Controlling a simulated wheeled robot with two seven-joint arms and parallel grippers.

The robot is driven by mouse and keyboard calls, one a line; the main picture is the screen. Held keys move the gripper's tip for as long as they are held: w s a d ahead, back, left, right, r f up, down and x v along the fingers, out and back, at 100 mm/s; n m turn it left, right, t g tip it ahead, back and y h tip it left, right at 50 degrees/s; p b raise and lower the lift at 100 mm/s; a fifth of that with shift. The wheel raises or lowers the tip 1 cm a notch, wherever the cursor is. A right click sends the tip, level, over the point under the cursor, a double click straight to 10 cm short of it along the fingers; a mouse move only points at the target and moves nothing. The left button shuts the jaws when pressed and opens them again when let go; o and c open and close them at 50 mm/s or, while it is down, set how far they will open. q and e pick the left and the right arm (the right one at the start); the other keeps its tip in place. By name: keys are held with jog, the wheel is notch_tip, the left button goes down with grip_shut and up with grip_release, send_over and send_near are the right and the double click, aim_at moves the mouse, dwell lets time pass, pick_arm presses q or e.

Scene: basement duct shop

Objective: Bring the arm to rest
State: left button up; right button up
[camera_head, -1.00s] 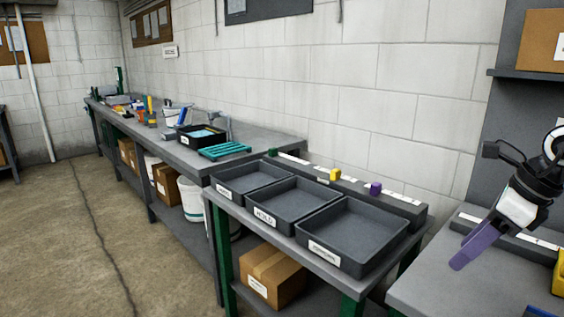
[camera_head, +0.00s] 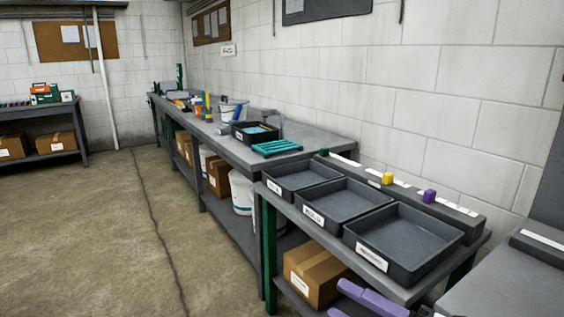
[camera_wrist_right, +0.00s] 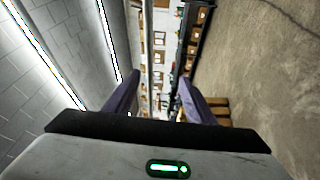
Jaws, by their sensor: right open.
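My right gripper (camera_head: 352,302) shows at the bottom edge of the head view, in front of the near table, with its purple fingers partly cut off by the frame. In the right wrist view the two purple fingers (camera_wrist_right: 155,104) stand apart with nothing between them. The gripper is open and empty. My left gripper is not in either view.
Three empty dark trays, the nearest one (camera_head: 384,268) at the right, sit on the near table. A cardboard box (camera_head: 315,275) lies below. The floor (camera_head: 90,230) at left is clear.

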jog(key=s+d+f+m+t+h, duration=0.25)
jog(key=f+m+t+h, duration=0.25)
jog(key=f+m+h, duration=0.6)
jog(key=s+d+f+m+g+h, duration=0.1)
jog(key=s+f+m+g+h, duration=0.1)
jog(key=s+f+m+g, duration=0.6)
jog(key=s+f+m, duration=0.7)
jog(key=s+f, duration=0.3)
jog(key=f, duration=0.3)
jog(key=shift+d, duration=0.3)
